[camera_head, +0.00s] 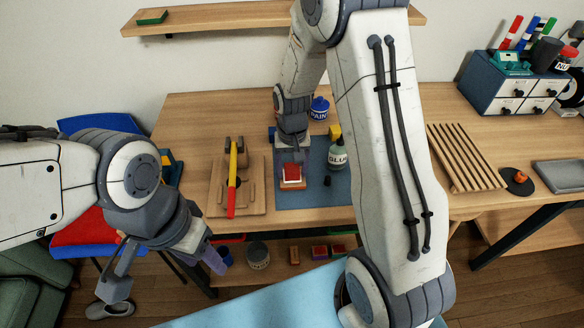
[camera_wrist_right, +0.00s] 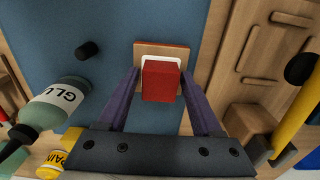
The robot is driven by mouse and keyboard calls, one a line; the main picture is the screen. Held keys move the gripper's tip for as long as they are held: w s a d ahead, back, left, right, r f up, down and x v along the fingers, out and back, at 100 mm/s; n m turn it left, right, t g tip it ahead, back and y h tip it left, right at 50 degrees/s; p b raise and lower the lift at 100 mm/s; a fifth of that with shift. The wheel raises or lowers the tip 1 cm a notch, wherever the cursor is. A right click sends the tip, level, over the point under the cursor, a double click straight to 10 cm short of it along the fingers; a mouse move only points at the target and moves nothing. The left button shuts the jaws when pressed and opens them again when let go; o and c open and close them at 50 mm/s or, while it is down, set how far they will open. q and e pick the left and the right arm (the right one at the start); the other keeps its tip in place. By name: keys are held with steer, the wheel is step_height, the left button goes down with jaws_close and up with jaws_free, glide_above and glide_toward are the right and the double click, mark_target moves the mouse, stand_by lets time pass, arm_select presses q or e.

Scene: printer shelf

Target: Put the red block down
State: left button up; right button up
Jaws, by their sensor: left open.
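The red block (camera_wrist_right: 161,80) is between the fingers of my right gripper (camera_wrist_right: 161,72) in the right wrist view, with hardly any gap at its sides. Below the block are a white-edged patch (camera_wrist_right: 181,63) and a square wooden base (camera_wrist_right: 148,48) on the blue mat. I cannot tell whether the block touches the base. In the head view the red block (camera_head: 291,171) is low over the mat (camera_head: 315,197), below my right gripper, whose fingers are mostly hidden. My left gripper (camera_head: 167,278) is open and empty, in front of the table at the left.
A glue bottle (camera_head: 337,155), a dark cylinder (camera_head: 327,181) and a blue paint pot (camera_head: 319,108) stand near the right gripper. A wooden fixture with a yellow and red bar (camera_head: 232,180) is to the left. A slatted rack (camera_head: 464,157) lies at the right.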

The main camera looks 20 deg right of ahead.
mark_target(292, 168)
steer(key=shift+r, duration=0.15)
step_height(292, 168, up, 12)
steer(key=s+a+r+n, duration=0.3)
steer(key=s+a+n, duration=0.2)
steer(key=s+a, duration=0.45)
steer(key=s+a+n, duration=0.2)
steer(key=s, duration=0.5)
steer(key=s+a+n+y, duration=0.1)
steer(key=s+a+n, duration=0.1)
steer(key=s, duration=0.5)
steer(key=shift+s+a+n, duration=0.15)
steer(key=shift+a+n, duration=0.15)
steer(key=shift+n, duration=0.5)
